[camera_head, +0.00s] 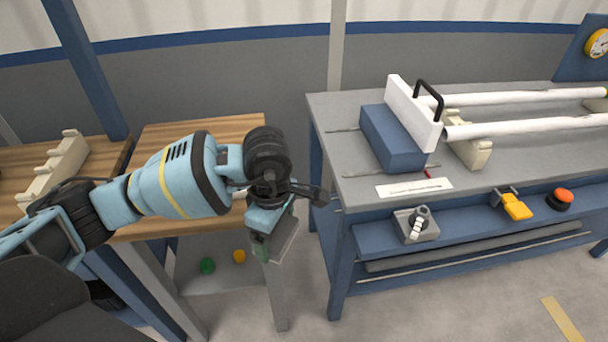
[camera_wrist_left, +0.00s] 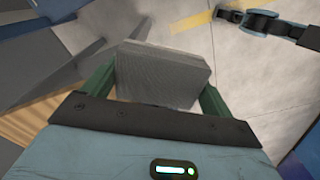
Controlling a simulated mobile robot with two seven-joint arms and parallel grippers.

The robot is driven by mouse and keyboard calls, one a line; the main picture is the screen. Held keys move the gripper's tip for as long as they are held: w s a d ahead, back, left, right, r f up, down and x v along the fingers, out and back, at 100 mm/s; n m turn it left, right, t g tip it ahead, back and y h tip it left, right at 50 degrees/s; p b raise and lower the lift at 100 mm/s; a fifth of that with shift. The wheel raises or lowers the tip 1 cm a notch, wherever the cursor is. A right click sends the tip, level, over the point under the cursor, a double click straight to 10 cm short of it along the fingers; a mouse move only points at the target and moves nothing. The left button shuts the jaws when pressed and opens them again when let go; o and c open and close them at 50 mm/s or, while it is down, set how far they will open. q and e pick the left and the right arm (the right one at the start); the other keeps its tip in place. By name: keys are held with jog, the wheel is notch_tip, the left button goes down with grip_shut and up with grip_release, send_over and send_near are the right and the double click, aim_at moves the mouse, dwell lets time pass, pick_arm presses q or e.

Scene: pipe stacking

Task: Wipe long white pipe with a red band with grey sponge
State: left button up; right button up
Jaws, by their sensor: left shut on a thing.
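My left gripper (camera_head: 264,244) hangs in the gap between the wooden table and the grey workbench, pointing down. It is shut on the grey sponge (camera_wrist_left: 160,75), which sits between the green fingers in the left wrist view. In the head view the sponge (camera_head: 287,238) is partly hidden by the gripper. Two long white pipes (camera_head: 525,98) (camera_head: 540,126) lie side by side on the workbench, well to the right of the gripper. I cannot make out a red band on either pipe. My right gripper cannot be made out in either view.
On the workbench (camera_head: 340,110), a blue block (camera_head: 390,138) and a white plate (camera_head: 412,112) with a black handle stand at the pipes' left ends. A cream rack (camera_head: 470,150) lies under them. The wooden table (camera_head: 200,128) is at left. A red button (camera_head: 564,195) sits on the front shelf.

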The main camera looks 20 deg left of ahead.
pick_arm(q)
jog(key=s+m+p, duration=0.1)
jog(key=m, duration=0.1)
jog(key=s+f+m+p, duration=0.1)
jog(key=m, duration=0.1)
jog(key=s+a+m+p, duration=0.1)
jog(key=m, duration=0.1)
jog(key=shift+s+f, duration=0.15)
jog(key=shift+s, duration=0.2)
jog(key=s+m+p, duration=0.5)
jog(key=s+m, duration=0.4)
jog(key=m, duration=0.2)
jog(key=shift+a+r+m+p, duration=0.2)
jog(key=shift+r+m+p, duration=0.1)
jog(key=shift+m+p, duration=0.1)
pick_arm(e)
jog(key=w+r+t, duration=0.2)
jog(key=w+r, duration=0.4)
jog(key=r, duration=0.5)
jog(key=shift+w, duration=0.2)
pick_arm(q)
jog(key=shift+d, duration=0.1)
